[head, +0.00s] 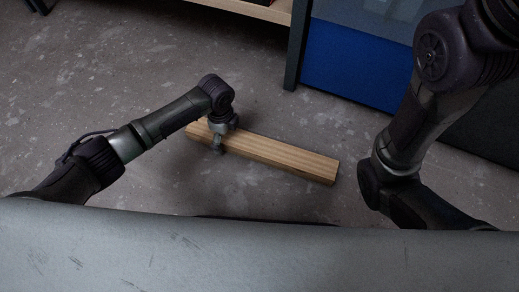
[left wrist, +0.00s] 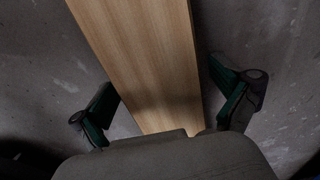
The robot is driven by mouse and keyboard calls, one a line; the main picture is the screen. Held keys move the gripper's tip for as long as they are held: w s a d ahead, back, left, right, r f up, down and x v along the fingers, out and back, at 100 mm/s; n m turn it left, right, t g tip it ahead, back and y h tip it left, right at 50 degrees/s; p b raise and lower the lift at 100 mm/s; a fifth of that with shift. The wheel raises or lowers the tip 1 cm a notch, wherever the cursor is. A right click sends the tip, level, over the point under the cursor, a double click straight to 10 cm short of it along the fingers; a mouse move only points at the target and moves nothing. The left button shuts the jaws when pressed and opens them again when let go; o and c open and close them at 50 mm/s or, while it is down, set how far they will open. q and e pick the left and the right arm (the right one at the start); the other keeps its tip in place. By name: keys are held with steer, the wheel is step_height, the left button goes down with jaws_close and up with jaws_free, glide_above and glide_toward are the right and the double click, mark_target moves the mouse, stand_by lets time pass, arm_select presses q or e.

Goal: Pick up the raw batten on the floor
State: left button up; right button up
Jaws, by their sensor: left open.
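The raw batten (head: 280,156) is a plain light-wood bar lying on the concrete floor, slanting from upper left to lower right in the head view. My left gripper (head: 218,147) is over its left part, pointing down. In the left wrist view the batten (left wrist: 145,50) runs between the two open green-padded fingers of my left gripper (left wrist: 168,108), with a gap on each side. The near end of the batten is hidden behind the gripper body. My right arm shows at the right of the head view, but its gripper is not visible.
A blue panel (head: 352,70) with a dark upright post (head: 297,45) stands behind the batten. A wooden shelf edge (head: 250,8) is at the top. Bare concrete floor (head: 110,60) lies open to the left and around the batten.

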arm_select(q)
steer(key=c, duration=1.9)
steer(key=shift+o, duration=0.2)
steer(key=shift+r, duration=0.1)
steer(key=shift+r+p, duration=0.75)
steer(key=shift+p, duration=0.1)
steer(key=r+p, duration=0.2)
steer(key=d+r+p, duration=0.1)
steer(key=shift+w+r+p, duration=0.3)
steer(key=w+d+r+p, duration=0.4)
steer(key=w+d+r, duration=0.1)
steer(key=d, duration=0.4)
steer(key=shift+w+r+p, duration=0.35)
steer(key=shift+w+r, duration=0.05)
